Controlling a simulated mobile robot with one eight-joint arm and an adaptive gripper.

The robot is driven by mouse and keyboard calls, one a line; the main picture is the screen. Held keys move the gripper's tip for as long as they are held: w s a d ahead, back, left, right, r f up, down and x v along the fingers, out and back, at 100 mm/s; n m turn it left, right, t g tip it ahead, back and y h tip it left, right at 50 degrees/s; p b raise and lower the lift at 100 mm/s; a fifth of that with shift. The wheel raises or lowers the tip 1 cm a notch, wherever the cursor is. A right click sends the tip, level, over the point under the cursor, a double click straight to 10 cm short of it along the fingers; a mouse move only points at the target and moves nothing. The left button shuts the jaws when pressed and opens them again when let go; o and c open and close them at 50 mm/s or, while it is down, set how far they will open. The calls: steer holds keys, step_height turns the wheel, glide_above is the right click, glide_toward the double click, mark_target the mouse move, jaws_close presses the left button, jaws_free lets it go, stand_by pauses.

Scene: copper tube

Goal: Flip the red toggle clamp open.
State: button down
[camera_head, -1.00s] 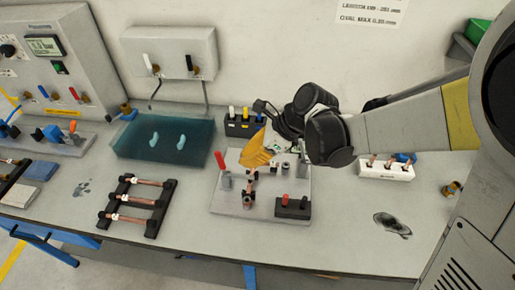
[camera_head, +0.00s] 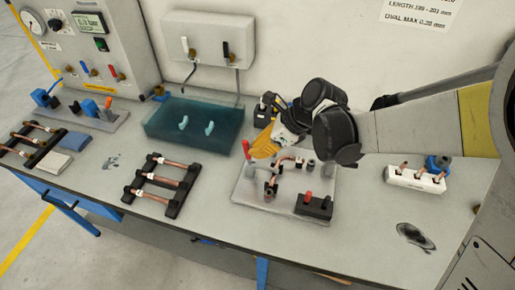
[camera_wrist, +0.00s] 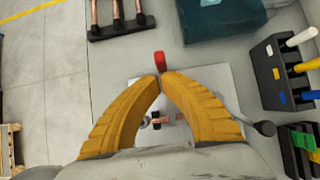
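The red toggle clamp handle (camera_head: 246,148) stands up at the left back of the light grey fixture plate (camera_head: 250,193). In the wrist view the red handle (camera_wrist: 160,61) is just beyond the fingertips. My gripper (camera_head: 256,147) has yellow fingers and hangs over the back of the plate, beside the handle. In the wrist view my gripper (camera_wrist: 163,76) has its fingers bowed outward and their tips almost together at the handle's near end. I cannot tell whether the tips touch it. The clamp's lower part is mostly hidden by the fingers.
Copper tubing (camera_head: 270,188) and a black box with a red button (camera_head: 314,205) sit on the plate. A teal tray (camera_head: 160,130) is behind to the left, a tube rack (camera_head: 160,185) left, and a white block (camera_head: 415,181) right. Bench around the plate's front is clear.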

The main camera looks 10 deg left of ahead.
steer(key=shift+a+r+h+p, duration=0.15)
steer(key=shift+a+h+p, duration=0.2)
steer(key=shift+a+h, duration=0.3)
steer(key=a+f+h+b, duration=0.1)
steer(key=a+f+h, duration=0.3)
steer(key=a+h, duration=0.2)
steer(key=shift+w+a+f+g, duration=0.3)
steer(key=shift+w+a+f, duration=0.1)
steer(key=shift+a, duration=0.85)
stand_by(0.4)
